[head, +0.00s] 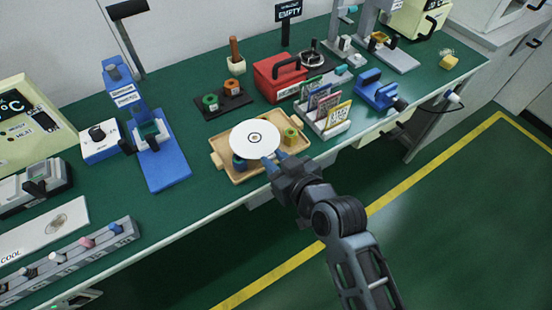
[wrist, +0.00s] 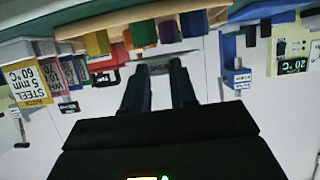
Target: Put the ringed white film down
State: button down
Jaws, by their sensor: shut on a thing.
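The ringed white film (head: 245,131) is a round white disc with a small dark ring mark at its middle. My gripper (head: 273,159) is shut on its near right edge. The film is held over a light wooden tray (head: 215,154) and hides much of it; I cannot tell the height of the gap.
A rack of labelled cards (head: 325,108) stands right of the tray, with a red box (head: 280,78) behind. A blue press (head: 160,150) stands to the left. A black holder with spools (head: 223,103) lies behind. The green bench (head: 200,135) has clear room between press and tray.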

jog(key=shift+f, duration=0.1)
jog(key=shift+f+b, duration=0.35)
jog(key=shift+b, duration=0.1)
jog(key=shift+f, duration=0.2)
jog(key=c, duration=0.9)
grip_release()
jog(key=shift+r, duration=0.1)
jog(key=shift+s+d+r+p, duration=0.1)
jog(key=shift+r+p, duration=0.5)
jog(key=shift+r, duration=0.2)
jog(key=b+v, duration=0.2)
jog(key=v, duration=0.9)
jog(key=shift+s+d, duration=0.2)
jog(key=shift+s, duration=0.1)
